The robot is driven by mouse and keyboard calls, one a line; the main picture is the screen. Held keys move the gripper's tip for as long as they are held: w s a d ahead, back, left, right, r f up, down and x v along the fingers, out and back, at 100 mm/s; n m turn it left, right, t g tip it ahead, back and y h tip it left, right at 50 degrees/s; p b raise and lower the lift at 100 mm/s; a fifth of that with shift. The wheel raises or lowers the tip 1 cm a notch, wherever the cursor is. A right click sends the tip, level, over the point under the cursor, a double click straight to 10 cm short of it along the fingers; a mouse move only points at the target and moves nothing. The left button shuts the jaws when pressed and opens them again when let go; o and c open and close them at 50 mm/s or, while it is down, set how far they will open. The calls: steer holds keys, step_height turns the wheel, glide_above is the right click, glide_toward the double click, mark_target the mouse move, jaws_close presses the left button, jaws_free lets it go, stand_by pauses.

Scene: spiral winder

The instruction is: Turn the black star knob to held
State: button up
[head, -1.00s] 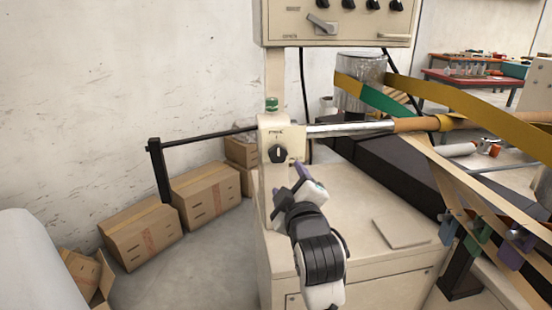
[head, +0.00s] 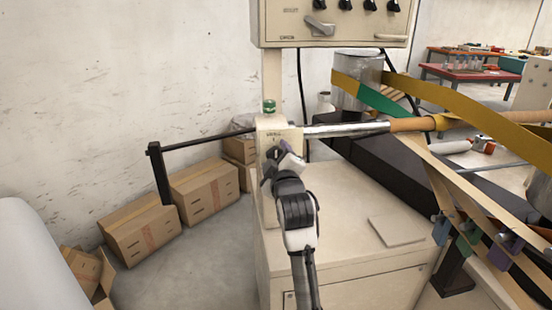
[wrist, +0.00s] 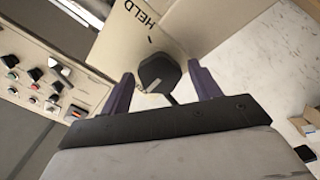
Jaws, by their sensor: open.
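The black star knob (wrist: 158,72) is on the cream housing (wrist: 125,40) in the wrist view, with the word HELD printed above it. My gripper (wrist: 162,78) is open, with one purple finger to each side of the knob and a gap on both sides. How deep the knob sits between the fingertips is hard to tell. In the head view my gripper (head: 279,165) is in front of the housing's face and hides most of the knob.
A chrome shaft (head: 345,129) runs right from the housing, and a dark bar (head: 205,141) runs left. A control box (head: 335,22) hangs above. A cream cabinet (head: 345,215) stands below. Cardboard boxes (head: 205,192) lie on the floor at left.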

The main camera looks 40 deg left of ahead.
steer(key=c, duration=1)
steer(key=shift+o, duration=0.2)
steer(key=m+p, duration=0.1)
steer(key=m, duration=0.3)
steer(key=shift+r+p, duration=0.1)
steer(key=shift+p, duration=0.2)
steer(key=m+p, duration=0.2)
steer(key=m, duration=0.3)
steer(key=shift+m, duration=0.4)
steer(key=m+p, duration=0.1)
steer(key=m, duration=0.2)
steer(key=shift+m, duration=0.4)
steer(key=m+p, duration=0.2)
steer(key=m, duration=0.1)
steer(key=shift+d+m, duration=0.1)
steer(key=shift+m, duration=0.2)
steer(key=m+p, duration=0.2)
steer(key=m, duration=0.4)
steer(key=shift+w, duration=0.1)
